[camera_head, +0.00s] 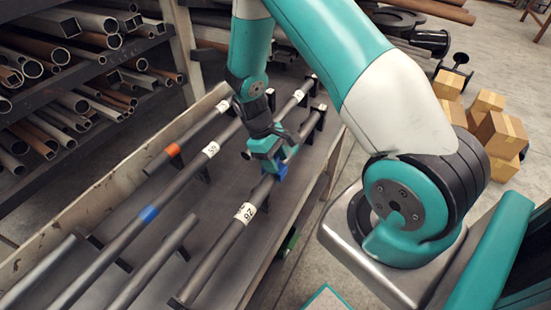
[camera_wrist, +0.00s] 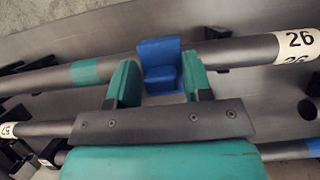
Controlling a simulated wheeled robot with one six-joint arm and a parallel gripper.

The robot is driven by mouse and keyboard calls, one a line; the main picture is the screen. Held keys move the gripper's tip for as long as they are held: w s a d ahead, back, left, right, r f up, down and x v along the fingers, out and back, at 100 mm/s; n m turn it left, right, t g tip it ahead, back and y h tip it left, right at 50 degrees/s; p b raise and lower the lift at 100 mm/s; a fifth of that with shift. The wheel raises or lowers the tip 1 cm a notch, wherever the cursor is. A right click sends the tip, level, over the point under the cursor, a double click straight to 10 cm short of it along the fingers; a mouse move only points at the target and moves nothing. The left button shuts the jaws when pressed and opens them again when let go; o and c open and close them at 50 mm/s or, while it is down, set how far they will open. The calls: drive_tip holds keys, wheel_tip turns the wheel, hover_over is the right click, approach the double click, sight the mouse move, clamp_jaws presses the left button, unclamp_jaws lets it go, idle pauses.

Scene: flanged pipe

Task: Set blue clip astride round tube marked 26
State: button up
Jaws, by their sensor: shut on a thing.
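The blue clip (camera_head: 281,172) is held between the fingers of my gripper (camera_head: 268,152) over the far part of the tube marked 26 (camera_head: 222,248). In the wrist view the blue clip (camera_wrist: 161,66) sits between the two green fingers (camera_wrist: 160,84). It overlaps the dark round tube (camera_wrist: 232,52), whose white label 26 (camera_wrist: 298,42) is at the right. A green band (camera_wrist: 86,72) shows on this tube to the left of the clip. I cannot tell whether the clip touches or straddles the tube, since the clip hides that stretch.
Parallel tubes lie on black supports on the bench, including one with a blue band (camera_head: 149,214) and one with an orange band (camera_head: 173,150). A shorter bare tube (camera_head: 155,264) lies nearby. Pipe racks (camera_head: 60,80) stand at left; cardboard boxes (camera_head: 497,130) are on the floor at right.

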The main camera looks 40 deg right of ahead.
drive_tip(key=shift+f, duration=0.4)
drive_tip(key=o, duration=1)
drive_tip(key=b+v, duration=0.2)
drive_tip(key=v, duration=1.5)
drive_tip(key=shift+r, duration=0.3)
